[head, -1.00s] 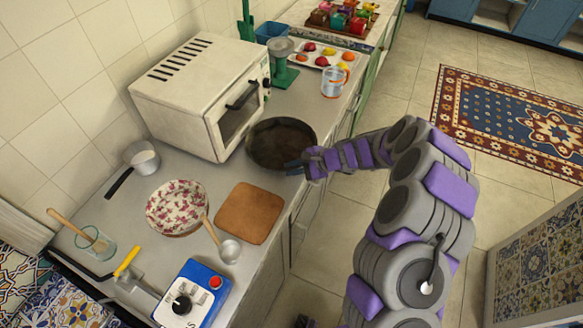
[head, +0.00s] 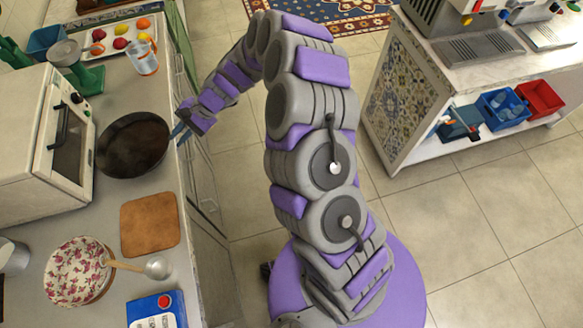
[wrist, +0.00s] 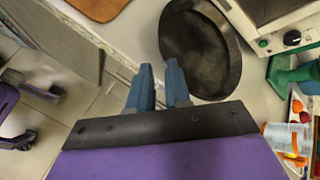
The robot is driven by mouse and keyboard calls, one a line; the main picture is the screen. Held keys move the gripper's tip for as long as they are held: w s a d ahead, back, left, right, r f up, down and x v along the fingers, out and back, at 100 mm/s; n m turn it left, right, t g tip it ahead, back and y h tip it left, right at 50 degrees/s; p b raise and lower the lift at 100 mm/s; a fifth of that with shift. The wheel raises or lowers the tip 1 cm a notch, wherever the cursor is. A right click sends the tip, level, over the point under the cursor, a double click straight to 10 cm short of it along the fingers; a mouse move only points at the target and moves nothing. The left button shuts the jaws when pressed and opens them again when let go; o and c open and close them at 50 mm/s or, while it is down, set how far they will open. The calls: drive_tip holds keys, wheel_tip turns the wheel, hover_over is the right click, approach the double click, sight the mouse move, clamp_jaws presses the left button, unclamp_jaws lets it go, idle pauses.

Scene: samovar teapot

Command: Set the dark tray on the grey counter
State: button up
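The dark tray (head: 133,144) is round and shallow. It lies flat on the grey counter (head: 103,203), just right of the white oven. In the wrist view the tray (wrist: 205,52) is just beyond my fingertips. My gripper (head: 181,131) is at the counter's front edge, beside the tray's right rim. In the wrist view the two blue fingers of my gripper (wrist: 159,76) are apart, with nothing seen between them. The right finger overlaps the tray's rim in that view, so I cannot tell whether it touches.
The white oven (head: 40,150) stands close to the tray. A glass mug (head: 143,58) and a fruit tray (head: 104,40) are farther back. A tiled coffee stand (head: 400,100) is at right.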

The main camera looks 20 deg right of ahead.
drive_tip(key=s+d+r+n+g+h, duration=0.1)
drive_tip(key=s+d+r+n, duration=0.2)
drive_tip(key=s+r, duration=0.45)
drive_tip(key=s+d+r+n+g+h, duration=0.1)
drive_tip(key=s+d+r+n+h, duration=0.1)
drive_tip(key=s+r+n, duration=0.4)
drive_tip(key=s+d+r+h, duration=0.2)
drive_tip(key=s+d+h, duration=0.1)
drive_tip(key=s+d, duration=0.7)
drive_tip(key=s+d+r+t+h, duration=0.1)
drive_tip(key=s+d+h, duration=0.3)
drive_tip(key=s+d, duration=0.6)
drive_tip(key=s+r, duration=0.1)
drive_tip(key=s, duration=0.2)
drive_tip(key=shift+d+r+m, duration=0.25)
drive_tip(key=shift+d+m, duration=0.05)
